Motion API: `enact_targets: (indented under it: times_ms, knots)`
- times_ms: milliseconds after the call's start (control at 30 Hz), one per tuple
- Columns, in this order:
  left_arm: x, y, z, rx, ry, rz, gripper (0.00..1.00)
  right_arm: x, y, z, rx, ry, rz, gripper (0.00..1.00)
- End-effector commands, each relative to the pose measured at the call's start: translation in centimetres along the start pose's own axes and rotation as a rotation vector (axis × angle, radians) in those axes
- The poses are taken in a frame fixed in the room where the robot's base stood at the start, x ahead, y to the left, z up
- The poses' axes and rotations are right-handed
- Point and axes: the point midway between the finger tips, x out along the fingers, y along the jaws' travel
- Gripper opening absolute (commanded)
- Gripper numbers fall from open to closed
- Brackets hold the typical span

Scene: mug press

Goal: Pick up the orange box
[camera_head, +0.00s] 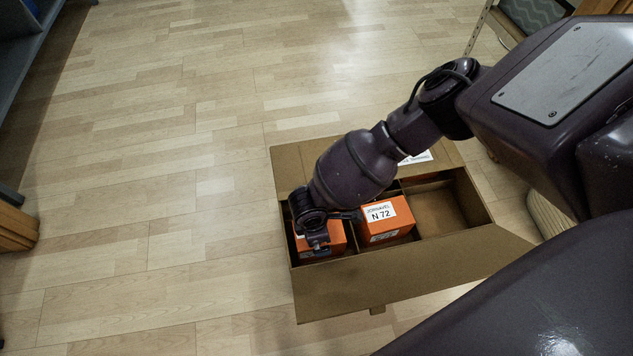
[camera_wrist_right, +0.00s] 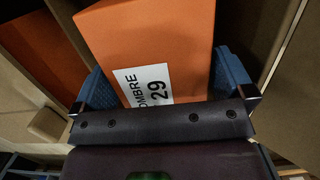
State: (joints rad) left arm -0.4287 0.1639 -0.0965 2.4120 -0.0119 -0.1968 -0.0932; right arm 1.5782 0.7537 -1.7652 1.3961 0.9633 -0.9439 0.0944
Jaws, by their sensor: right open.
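Two orange boxes stand in a divided brown carton (camera_head: 400,268). The left orange box (camera_head: 334,236) is partly hidden under my right gripper (camera_head: 316,240) in the head view. The other orange box (camera_head: 378,230), with a white label reading N 72, stands in the middle compartment. In the right wrist view my right gripper (camera_wrist_right: 163,85) is open, with one blue finger on each side of an orange box (camera_wrist_right: 150,35) whose label shows "OMBRE" and "29". I cannot tell whether the fingers touch it. My left gripper is not in view.
The carton's right compartment (camera_head: 440,208) is empty. Its dividers and walls stand close around the boxes, and its flaps (camera_head: 290,172) are folded outward. The wooden floor (camera_head: 150,200) to the left is clear. A wooden piece of furniture (camera_head: 15,228) stands at the left edge.

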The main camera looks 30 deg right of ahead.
Motion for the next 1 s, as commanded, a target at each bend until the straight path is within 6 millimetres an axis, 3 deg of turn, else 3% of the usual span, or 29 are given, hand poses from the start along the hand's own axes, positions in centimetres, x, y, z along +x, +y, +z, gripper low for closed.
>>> enact_targets:
  times_ms: [100,367,633,1000]
  knots:
    - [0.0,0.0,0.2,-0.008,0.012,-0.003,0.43,1.1,-0.1,0.0,0.000,0.000,-0.002,1.00]
    - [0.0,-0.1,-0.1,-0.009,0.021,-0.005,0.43,0.9,0.2,0.0,0.001,0.002,0.003,1.00]
    - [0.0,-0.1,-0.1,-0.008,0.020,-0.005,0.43,0.9,0.1,0.0,0.000,0.002,0.003,0.60]
    - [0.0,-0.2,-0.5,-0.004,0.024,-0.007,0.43,0.0,0.3,0.1,0.001,0.003,0.005,0.58]
